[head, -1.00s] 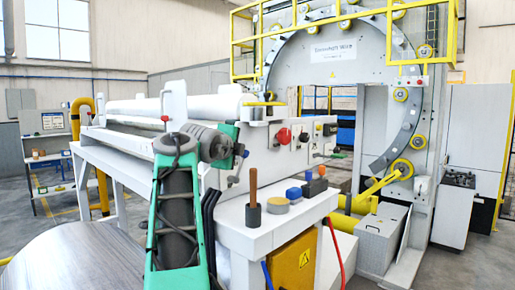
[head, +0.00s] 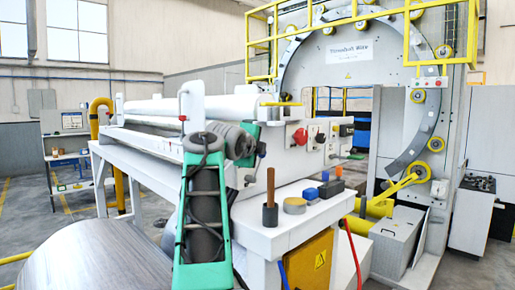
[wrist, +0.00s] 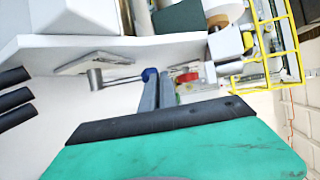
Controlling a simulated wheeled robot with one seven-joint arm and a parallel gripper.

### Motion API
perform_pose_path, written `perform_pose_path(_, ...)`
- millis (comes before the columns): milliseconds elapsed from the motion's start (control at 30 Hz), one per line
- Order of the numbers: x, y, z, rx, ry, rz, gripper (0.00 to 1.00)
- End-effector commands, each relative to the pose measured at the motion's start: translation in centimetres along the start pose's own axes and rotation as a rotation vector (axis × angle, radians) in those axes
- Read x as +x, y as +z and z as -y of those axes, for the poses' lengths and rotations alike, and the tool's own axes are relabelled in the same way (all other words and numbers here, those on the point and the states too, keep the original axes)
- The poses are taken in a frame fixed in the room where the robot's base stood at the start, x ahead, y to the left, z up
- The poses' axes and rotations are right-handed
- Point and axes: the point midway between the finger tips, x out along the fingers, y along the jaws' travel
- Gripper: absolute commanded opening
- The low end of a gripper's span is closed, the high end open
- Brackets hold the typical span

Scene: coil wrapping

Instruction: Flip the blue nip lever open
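In the wrist view, a blue knob (wrist: 149,74), which looks like the nip lever's end, shows at the tips of my gripper's grey fingers (wrist: 158,88). A thin metal rod runs left from beside it to a grey cylinder under a white panel. I cannot tell whether the fingers touch the knob or are around it.
Red knobs (head: 300,136) are on the panel behind. A large coil (head: 95,268) is at front left. The ring machine (head: 430,110) stands at right.

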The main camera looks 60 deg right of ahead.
Motion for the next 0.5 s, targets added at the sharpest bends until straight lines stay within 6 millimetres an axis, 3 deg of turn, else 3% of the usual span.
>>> perform_pose_path(167,-1.4,0.0,0.4,0.002,-0.003,-0.002,0.0)
perform_pose_path(500,-9.1,0.4,2.6,0.001,-0.004,0.007,0.0)
